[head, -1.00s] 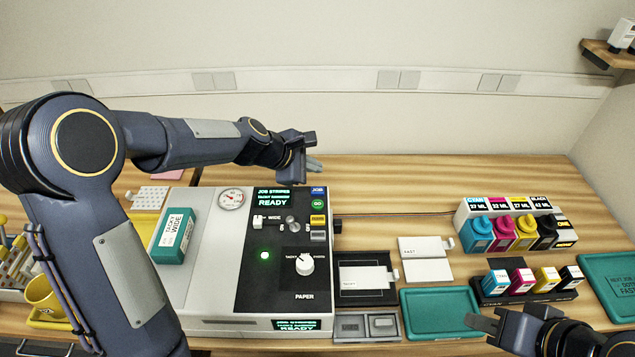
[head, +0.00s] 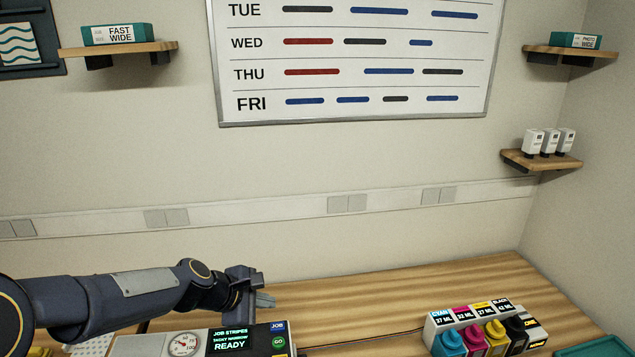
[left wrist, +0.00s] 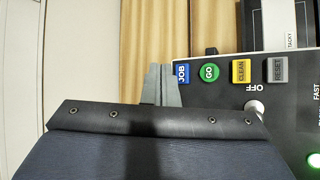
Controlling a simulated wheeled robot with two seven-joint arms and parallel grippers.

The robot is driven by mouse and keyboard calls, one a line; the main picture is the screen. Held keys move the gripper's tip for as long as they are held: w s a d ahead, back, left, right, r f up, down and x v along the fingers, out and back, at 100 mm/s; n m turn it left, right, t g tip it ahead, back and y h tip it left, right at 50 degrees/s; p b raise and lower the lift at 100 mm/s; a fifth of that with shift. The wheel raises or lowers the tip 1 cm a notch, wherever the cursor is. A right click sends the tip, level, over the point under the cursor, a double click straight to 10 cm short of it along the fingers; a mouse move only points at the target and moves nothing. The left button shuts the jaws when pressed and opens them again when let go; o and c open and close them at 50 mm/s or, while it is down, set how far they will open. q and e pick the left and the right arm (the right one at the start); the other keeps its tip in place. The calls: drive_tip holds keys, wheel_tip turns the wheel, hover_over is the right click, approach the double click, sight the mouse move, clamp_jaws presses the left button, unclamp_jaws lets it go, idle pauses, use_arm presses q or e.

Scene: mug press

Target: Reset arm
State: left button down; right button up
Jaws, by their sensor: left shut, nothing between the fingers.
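My left gripper (head: 263,299) is at the end of my left arm, beyond the back right corner of the press machine (head: 197,345). Its fingers are shut with nothing between them. In the left wrist view my left gripper's fingertips (left wrist: 161,72) are beside the machine's control panel (left wrist: 218,104). The blue JOB button (left wrist: 183,73), green GO button (left wrist: 209,73), yellow CLEAN button (left wrist: 241,70) and grey RESET button (left wrist: 278,69) lie in a row there. The machine's screen (head: 237,338) reads JOB STRIPES and READY. My right gripper is not in view.
Ink bottles (head: 472,335) stand in a rack (head: 440,319) at the right of the wooden counter (head: 390,285). Shelves hold a FAST WIDE box (head: 121,34), another teal box (head: 576,40) and white bottles (head: 549,142). A whiteboard (head: 350,55) hangs above. The counter's middle back is clear.

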use_arm(q)
drive_tip(key=s+a+r+m, duration=0.3)
drive_tip(key=s+r+m, duration=0.25)
drive_tip(key=s, duration=0.45)
drive_tip(key=s+a+f+m+y, duration=0.1)
drive_tip(key=s+m, duration=0.4)
drive_tip(key=s, duration=0.5)
drive_tip(key=s+a+f+m+g+y, duration=0.1)
drive_tip(key=s+a+m, duration=0.2)
drive_tip(key=s, duration=0.8)
drive_tip(key=shift+a+f+m+y, duration=0.25)
drive_tip(key=shift+f+m+y, duration=0.1)
drive_tip(key=shift+m, duration=0.8)
